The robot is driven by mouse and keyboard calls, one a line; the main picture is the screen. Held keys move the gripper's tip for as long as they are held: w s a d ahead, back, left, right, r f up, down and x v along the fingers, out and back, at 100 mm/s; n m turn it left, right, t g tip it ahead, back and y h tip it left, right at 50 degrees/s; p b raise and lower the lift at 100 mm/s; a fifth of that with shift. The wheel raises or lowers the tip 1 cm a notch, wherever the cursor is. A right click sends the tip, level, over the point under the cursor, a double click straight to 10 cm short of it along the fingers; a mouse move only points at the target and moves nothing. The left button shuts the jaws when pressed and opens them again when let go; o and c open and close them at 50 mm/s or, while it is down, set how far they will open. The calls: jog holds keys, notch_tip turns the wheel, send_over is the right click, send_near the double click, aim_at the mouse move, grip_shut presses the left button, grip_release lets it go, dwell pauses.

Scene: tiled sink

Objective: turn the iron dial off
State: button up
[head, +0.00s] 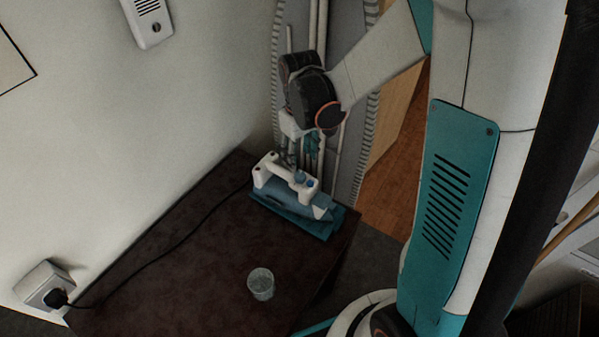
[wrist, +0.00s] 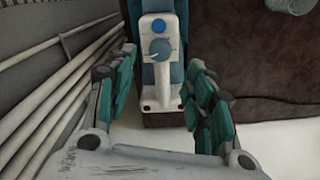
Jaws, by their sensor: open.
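The iron (head: 291,189), white and blue, rests on a blue base near the far right corner of a dark table. Its white top with the handle also shows in the wrist view (wrist: 150,101). The grey-blue dial (wrist: 160,50) sits on the white top, below a bright blue round button (wrist: 158,26). A thin pale pointer on the dial points to the lower left. My gripper (wrist: 165,90) is open, with teal-padded fingers on both sides of the iron's white top. The fingers look apart from the dial. In the head view my gripper (head: 302,148) is just above the iron, and the dial is hard to make out.
A clear glass (head: 261,284) stands on the dark table (head: 190,270) in front of the iron. A black cord runs from the iron to a wall socket (head: 45,287). A grey ironing board (head: 355,125) leans behind my gripper. The table's middle is clear.

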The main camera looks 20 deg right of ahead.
aim_at(300, 175)
notch_tip(300, 175, down, 7)
jog(key=shift+f+b, duration=0.2)
jog(key=shift+b, duration=0.85)
jog(key=c, duration=1.1)
